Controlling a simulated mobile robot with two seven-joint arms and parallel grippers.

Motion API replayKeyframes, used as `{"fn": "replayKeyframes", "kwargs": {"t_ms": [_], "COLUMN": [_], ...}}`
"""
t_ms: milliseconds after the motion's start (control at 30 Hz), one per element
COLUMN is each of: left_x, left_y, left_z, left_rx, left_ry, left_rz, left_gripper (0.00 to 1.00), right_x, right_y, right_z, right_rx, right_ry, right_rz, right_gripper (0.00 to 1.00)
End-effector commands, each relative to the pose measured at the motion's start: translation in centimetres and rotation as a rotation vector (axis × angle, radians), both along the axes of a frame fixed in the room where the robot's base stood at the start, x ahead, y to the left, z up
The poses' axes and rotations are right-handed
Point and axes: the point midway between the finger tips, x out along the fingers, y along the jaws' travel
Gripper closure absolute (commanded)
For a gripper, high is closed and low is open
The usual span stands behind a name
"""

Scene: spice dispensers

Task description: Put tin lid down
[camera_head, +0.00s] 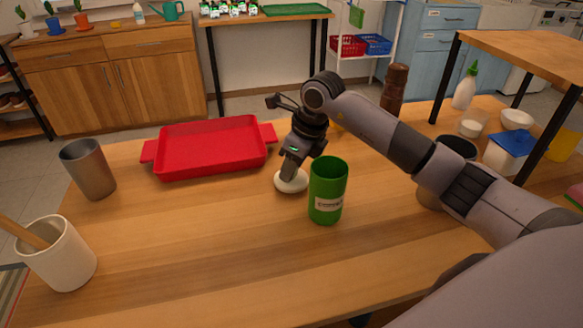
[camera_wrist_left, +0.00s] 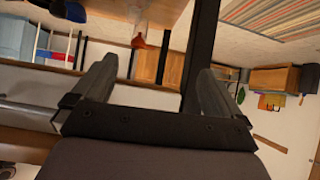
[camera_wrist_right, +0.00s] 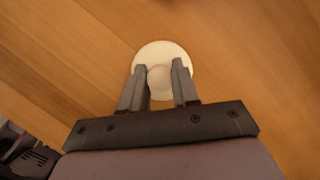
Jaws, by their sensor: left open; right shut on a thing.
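The tin lid is a round, cream-white disc (camera_head: 291,182) at the middle of the wooden table, just left of the green tin. My right gripper (camera_head: 288,174) points down onto it and is shut on its raised middle. In the right wrist view the lid (camera_wrist_right: 178,50) shows between and beyond the fingertips (camera_wrist_right: 160,75), close to the tabletop; I cannot tell whether it touches the wood. The green tin (camera_head: 327,192) stands upright with its top open and a pale label on its front. My left gripper (camera_wrist_left: 155,95) is open and empty, away from the table.
A red tray (camera_head: 210,148) lies behind and left of the lid. A metal cup (camera_head: 89,168) and a white crock (camera_head: 56,254) stand at the left. A brown mill (camera_head: 394,88), a white bottle (camera_head: 466,87) and a blue-lidded container (camera_head: 509,150) are at the right. The front middle is clear.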

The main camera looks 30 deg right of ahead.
Motion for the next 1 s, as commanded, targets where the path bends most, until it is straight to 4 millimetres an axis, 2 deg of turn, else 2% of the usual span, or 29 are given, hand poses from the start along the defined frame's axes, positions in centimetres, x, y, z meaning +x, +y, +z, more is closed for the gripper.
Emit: {"fn": "replayKeyframes", "kwargs": {"t_ms": [67, 300, 600, 633, 700, 1000], "left_x": [0.0, 0.0, 0.0, 0.0, 0.0, 0.1], "left_y": [0.0, 0.0, -0.1, -0.1, -0.1, -0.1], "left_z": [0.0, 0.0, -0.6, -0.5, -0.4, -0.1], "left_rx": [0.0, -0.001, -0.002, -0.002, -0.002, -0.004], "left_ry": [0.0, 0.0, 0.006, 0.007, 0.006, 0.0], "left_rz": [0.0, -0.001, 0.0, 0.0, 0.0, -0.001], "left_gripper": [0.0, 0.0, 0.0, 0.0, 0.0, 0.0], "right_x": [0.0, 0.0, 0.0, 0.0, 0.0, 0.0], "right_y": [0.0, 0.0, 0.0, 0.0, 0.0, 0.0], "right_z": [-0.7, -0.7, -1.7, -1.5, -1.5, -1.4], "right_rx": [0.001, 0.0, -0.001, 0.0, 0.0, 0.0], "right_ry": [-0.001, -0.001, -0.001, -0.001, -0.001, -0.001], "right_rz": [0.0, 0.0, 0.0, 0.0, 0.0, 0.0], "right_gripper": [0.97, 0.97, 0.97, 0.61, 0.45, 0.45]}}
